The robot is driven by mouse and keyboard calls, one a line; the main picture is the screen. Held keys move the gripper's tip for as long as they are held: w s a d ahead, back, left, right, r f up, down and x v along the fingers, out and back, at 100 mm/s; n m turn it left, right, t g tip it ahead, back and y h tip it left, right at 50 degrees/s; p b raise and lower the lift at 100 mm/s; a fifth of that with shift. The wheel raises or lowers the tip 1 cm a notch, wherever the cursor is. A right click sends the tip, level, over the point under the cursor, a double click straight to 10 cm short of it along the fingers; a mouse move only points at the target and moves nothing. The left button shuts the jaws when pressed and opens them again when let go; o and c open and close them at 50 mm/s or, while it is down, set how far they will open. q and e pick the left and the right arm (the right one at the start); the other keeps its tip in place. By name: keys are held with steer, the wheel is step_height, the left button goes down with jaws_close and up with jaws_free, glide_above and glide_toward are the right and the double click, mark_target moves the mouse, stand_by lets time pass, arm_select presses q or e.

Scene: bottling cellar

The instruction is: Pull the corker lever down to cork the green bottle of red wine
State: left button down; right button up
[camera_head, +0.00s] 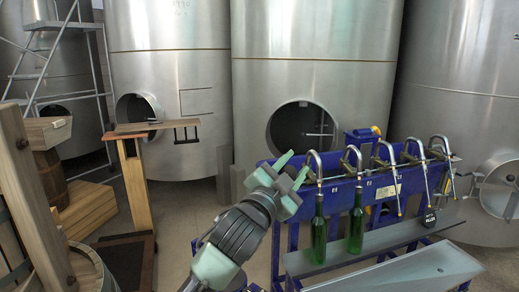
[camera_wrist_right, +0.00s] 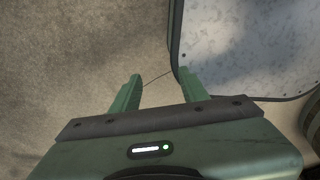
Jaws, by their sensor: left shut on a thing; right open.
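Two green bottles stand upright on the blue filling machine, one under the leftmost spout (camera_head: 319,232) and one to its right (camera_head: 356,225). Their contents are too dark to tell. My left gripper (camera_head: 292,170) is beside the top of the leftmost spout, above and left of the nearer bottle. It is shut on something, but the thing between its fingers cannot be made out. I cannot clearly pick out a corker lever in either view. My right gripper (camera_wrist_right: 158,88) is open and empty above the floor in the right wrist view.
The blue filler (camera_head: 330,199) carries several spouts and a grey shelf (camera_head: 395,238). Large steel tanks (camera_head: 315,80) stand behind. A pale speckled panel (camera_wrist_right: 245,45) lies beside my right fingers.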

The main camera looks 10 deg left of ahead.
arm_select(q)
steer(key=s+d+f+m+b, duration=0.2)
steer(key=d+f+b, duration=0.2)
steer(key=d+f, duration=0.2)
steer(key=s+d+f+m+h+b, duration=0.1)
steer(key=s+d+f+m+b, duration=0.2)
steer(key=d+f, duration=0.3)
step_height(320, 180, down, 5)
steer(key=shift+s+d+f+m+b, duration=0.15)
steer(key=shift+s+d+m+b, duration=0.15)
steer(key=shift+b, duration=0.5)
steer(key=c, duration=0.9)
jaws_free()
steer(key=shift+w, duration=0.15)
steer(key=shift+c, duration=0.2)
steer(key=b+v, duration=0.1)
steer(key=v, duration=0.6)
steer(key=shift+s+a, duration=0.2)
steer(key=shift+s, duration=0.15)
